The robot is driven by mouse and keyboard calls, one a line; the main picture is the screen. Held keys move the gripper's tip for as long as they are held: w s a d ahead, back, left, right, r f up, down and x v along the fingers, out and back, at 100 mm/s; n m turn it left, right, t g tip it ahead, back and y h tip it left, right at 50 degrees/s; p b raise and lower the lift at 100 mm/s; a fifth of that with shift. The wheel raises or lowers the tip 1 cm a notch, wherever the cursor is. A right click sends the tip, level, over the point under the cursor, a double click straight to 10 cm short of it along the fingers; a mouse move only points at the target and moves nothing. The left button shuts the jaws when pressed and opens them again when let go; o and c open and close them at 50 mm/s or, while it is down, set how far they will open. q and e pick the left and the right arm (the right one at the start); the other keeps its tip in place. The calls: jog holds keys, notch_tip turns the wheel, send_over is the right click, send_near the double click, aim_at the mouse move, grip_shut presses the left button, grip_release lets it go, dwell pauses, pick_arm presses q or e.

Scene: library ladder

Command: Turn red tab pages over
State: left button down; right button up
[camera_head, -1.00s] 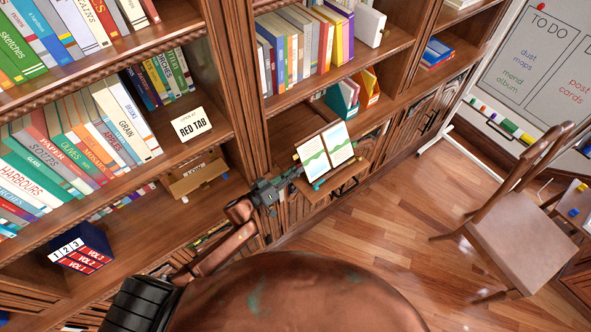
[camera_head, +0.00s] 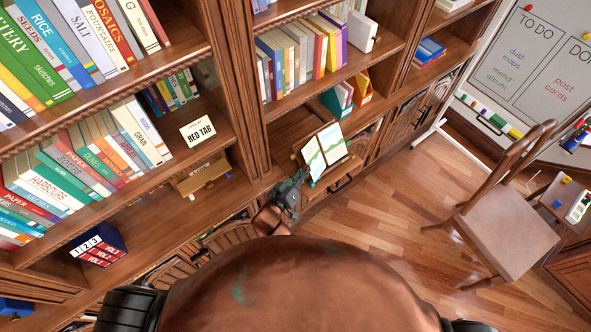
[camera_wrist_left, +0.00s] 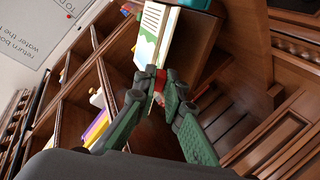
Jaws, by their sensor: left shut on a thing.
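An open book (camera_head: 331,144) with white pages and green wavy pictures rests on a small wooden stand against the bookcase. My left gripper (camera_head: 301,177) is at the book's lower left side. In the left wrist view its fingertips (camera_wrist_left: 163,88) close on a small red tab (camera_wrist_left: 160,75) at the edge of the page (camera_wrist_left: 152,28). How many pages are gripped cannot be told. A white card (camera_head: 198,131) reading "RED TAB" stands on the shelf to the left. My right gripper is not in view.
Shelves of books (camera_head: 85,160) fill the left. A wooden box (camera_head: 203,177) sits below the card. A blue and red volume set (camera_head: 98,245) is lower left. A chair (camera_head: 500,215) and a whiteboard (camera_head: 530,65) stand at the right, with clear floor (camera_head: 390,220) between.

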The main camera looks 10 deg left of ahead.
pick_arm(q)
jog(key=c, duration=2)
grip_release()
jog(key=v, duration=1.2)
jog(key=shift+c, duration=0.5)
